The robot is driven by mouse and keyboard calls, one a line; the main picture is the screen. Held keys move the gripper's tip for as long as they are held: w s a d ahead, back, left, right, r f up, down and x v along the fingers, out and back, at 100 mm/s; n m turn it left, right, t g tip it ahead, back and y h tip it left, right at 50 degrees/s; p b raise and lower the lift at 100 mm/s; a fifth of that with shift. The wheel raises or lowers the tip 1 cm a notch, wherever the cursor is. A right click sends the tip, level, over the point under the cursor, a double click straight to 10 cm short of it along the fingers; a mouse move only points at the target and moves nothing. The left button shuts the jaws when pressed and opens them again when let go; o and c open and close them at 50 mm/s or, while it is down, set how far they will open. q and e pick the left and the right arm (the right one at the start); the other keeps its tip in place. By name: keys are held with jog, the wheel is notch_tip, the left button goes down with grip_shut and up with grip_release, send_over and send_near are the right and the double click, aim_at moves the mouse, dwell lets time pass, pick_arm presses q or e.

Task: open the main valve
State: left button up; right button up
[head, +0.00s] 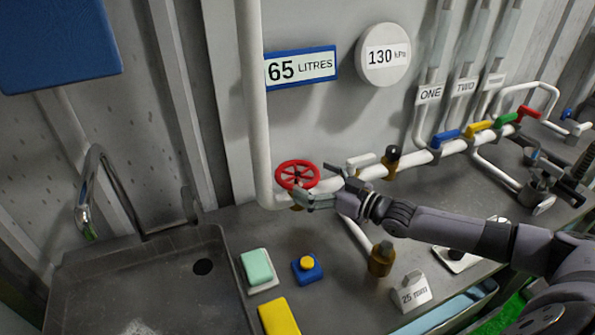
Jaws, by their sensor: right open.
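The red valve wheel (297,175) sits on the white pipe, low on the wall, just right of the sink. I take it to be the main valve; no label on it is readable. My right gripper (303,201) reaches in from the right, just below the wheel and very close to it. Its jaws are open, and the frame does not show whether they touch the wheel or the pipe. The gripper and wrist hide part of the pipe behind them. My left gripper is not in view.
A white lever (361,161) and a black-knobbed fitting (391,158) are right of the wheel. Blue (446,138), yellow (477,128) and green (505,120) levers follow. A steel sink (75,263) is at left. A yellow-and-blue button (307,266) and brass fitting (381,260) stand in front.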

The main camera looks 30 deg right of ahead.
aim_at(297, 172)
jog(key=shift+p+x, duration=0.35)
jog(key=shift+x, duration=2)
jog(key=shift+c, duration=0.4)
